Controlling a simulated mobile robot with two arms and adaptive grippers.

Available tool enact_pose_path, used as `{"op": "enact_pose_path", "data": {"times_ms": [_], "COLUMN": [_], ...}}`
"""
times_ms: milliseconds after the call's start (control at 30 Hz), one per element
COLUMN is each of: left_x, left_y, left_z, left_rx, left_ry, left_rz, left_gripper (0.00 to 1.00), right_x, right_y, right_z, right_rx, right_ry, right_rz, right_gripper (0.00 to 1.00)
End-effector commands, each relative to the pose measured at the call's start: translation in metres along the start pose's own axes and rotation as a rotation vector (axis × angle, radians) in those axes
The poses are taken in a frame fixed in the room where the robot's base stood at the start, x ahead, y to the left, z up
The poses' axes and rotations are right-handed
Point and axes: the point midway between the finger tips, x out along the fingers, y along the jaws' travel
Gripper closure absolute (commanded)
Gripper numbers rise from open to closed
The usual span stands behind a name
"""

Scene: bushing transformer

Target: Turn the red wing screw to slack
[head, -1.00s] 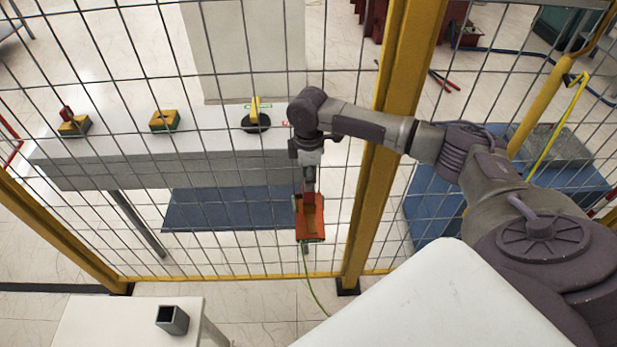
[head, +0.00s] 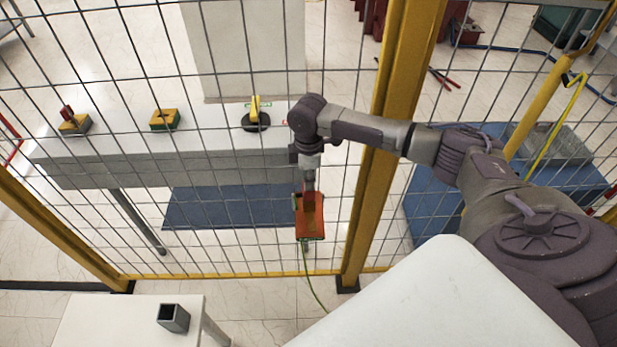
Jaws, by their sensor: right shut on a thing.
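My right gripper (head: 309,185) points down in front of the mesh fence and is shut on the top of an orange-red piece (head: 311,224). The piece has a brown-orange middle part, and a thin green cable (head: 308,277) runs down from its lower end. I cannot make out a separate red wing screw on it; the gripper hides the upper part. My left gripper is not in view.
A yellow-framed mesh fence (head: 366,205) stands close to the arm. A white table (head: 90,325) with a grey square tube (head: 173,318) is at lower left.

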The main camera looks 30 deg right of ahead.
Motion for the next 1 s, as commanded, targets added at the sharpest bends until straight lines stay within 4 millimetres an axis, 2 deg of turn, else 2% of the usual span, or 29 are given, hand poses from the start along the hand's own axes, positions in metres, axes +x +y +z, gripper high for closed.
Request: {"op": "enact_pose_path", "data": {"times_ms": [33,100,367,400,500,533,833,1000], "left_x": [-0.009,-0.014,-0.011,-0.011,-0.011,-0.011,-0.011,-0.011], "left_y": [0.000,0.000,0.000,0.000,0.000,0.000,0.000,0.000], "left_z": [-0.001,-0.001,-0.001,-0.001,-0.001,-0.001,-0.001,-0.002], "left_rx": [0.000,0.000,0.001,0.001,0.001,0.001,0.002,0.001], "left_ry": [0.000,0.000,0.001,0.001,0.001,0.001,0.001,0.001], "left_rz": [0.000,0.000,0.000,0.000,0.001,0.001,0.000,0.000], "left_gripper": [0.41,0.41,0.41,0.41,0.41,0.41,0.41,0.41], "right_x": [-0.004,-0.004,-0.001,-0.001,-0.001,-0.001,-0.002,-0.021], "right_y": [0.000,-0.001,0.000,0.000,0.000,0.000,0.000,0.001], "right_z": [0.000,0.000,0.000,0.000,0.000,0.000,0.000,-0.001], "right_rx": [-0.014,-0.037,-0.045,-0.045,-0.045,-0.045,-0.044,-0.045], "right_ry": [0.000,0.000,0.001,0.001,0.001,0.001,0.001,0.003], "right_rz": [-0.001,-0.003,0.000,0.000,0.000,0.000,0.000,0.003], "right_gripper": [1.00,1.00,1.00,0.79,0.62,0.59,0.59,0.59]}}
